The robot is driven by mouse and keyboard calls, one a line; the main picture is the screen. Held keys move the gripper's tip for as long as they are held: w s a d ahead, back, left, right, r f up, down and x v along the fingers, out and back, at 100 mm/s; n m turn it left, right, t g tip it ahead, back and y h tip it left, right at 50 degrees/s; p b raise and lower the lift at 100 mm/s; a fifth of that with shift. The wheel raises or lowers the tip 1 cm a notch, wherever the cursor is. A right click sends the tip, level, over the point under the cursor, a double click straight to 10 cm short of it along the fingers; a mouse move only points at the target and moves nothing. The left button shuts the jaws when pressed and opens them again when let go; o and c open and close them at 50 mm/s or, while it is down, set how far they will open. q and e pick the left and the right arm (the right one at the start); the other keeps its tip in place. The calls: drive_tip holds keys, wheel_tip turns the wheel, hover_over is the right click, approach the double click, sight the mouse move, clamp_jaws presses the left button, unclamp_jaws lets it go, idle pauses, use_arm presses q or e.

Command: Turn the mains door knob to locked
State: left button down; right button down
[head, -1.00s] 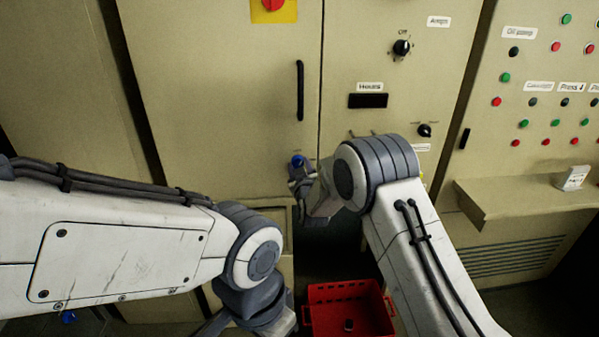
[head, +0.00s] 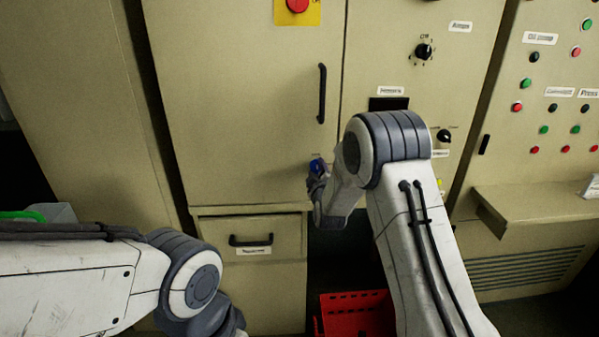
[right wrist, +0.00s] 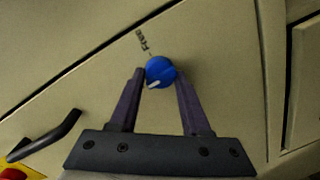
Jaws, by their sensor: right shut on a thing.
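The mains door knob is a small blue round knob (right wrist: 160,71) with a white pointer mark, set on the beige cabinet door (head: 240,110). In the head view the knob (head: 317,165) shows near the door's lower right corner, partly hidden by my right gripper. My right gripper (right wrist: 160,80) is shut on the knob, one finger on each side. The white mark points toward the gripper's palm, slightly to the left in the right wrist view.
A black door handle (head: 322,93) is above the knob, and a red switch on a yellow plate (head: 297,8) is higher up. A drawer (head: 250,240) is below. A red crate (head: 355,312) stands on the floor. A ledge (head: 540,205) juts out at right.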

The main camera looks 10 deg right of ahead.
drive_tip(key=shift+f, duration=0.1)
idle(0.3)
drive_tip(key=shift+c, duration=1.8)
unclamp_jaws()
drive_tip(key=s+r+b, duration=0.1)
drive_tip(key=s, duration=0.9)
drive_tip(key=shift+s+a+b, duration=0.2)
drive_tip(key=shift+a+b, duration=0.2)
drive_tip(key=shift+a, duration=0.05)
